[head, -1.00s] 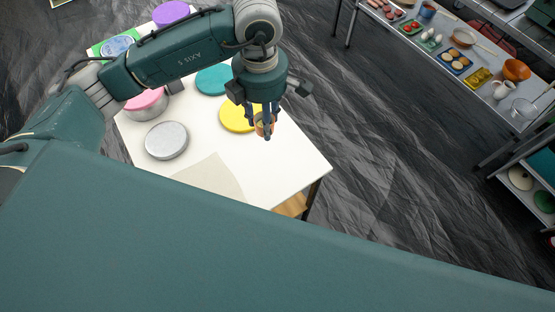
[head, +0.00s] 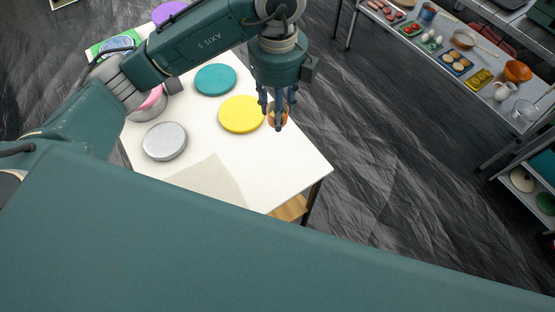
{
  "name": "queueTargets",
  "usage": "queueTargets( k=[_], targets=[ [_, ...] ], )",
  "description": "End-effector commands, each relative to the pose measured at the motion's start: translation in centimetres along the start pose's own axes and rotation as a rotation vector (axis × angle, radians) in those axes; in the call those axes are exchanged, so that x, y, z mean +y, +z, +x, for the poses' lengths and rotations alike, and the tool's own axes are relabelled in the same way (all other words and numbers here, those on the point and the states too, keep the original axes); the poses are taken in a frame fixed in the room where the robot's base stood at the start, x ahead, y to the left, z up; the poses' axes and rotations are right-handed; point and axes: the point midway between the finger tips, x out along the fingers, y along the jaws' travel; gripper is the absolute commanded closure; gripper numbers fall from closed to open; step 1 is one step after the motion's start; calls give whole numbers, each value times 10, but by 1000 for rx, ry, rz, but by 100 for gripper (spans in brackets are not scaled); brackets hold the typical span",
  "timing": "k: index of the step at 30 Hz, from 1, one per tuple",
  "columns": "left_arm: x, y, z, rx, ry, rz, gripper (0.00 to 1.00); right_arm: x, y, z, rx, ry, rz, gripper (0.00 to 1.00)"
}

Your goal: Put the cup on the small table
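The small orange-brown cup (head: 286,119) is between the fingers of my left gripper (head: 278,118), partly hidden by them. The fingers appear closed around it. In the picture the cup lies over the right edge area of the white table (head: 230,150), just right of a yellow disc. Whether it touches the tabletop or hangs above it cannot be told from this angle. My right gripper is not in view.
The table also bears the yellow disc (head: 240,114), a teal disc (head: 215,80), a silver round lid (head: 165,141), a pink-topped pot (head: 148,106) and a beige sheet (head: 212,182). A grey counter with food trays and an orange bowl (head: 517,71) stands upper right.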

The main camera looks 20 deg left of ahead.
Motion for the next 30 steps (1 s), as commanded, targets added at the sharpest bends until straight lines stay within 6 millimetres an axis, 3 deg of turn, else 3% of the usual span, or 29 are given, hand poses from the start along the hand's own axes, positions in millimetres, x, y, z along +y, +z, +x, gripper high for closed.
queueTargets(
  k=[5, 9, 18, 30],
  targets=[
    [1, -2, 26, 7, 5, -30, 78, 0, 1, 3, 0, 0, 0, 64],
    [1, -4, 62, 9, 6, -29, 78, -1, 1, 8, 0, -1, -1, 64],
    [1, -1, 131, 3, 6, -30, 78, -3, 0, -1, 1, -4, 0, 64],
    [1, -2, 177, 3, 5, -27, 78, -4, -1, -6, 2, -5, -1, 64]
  ],
)
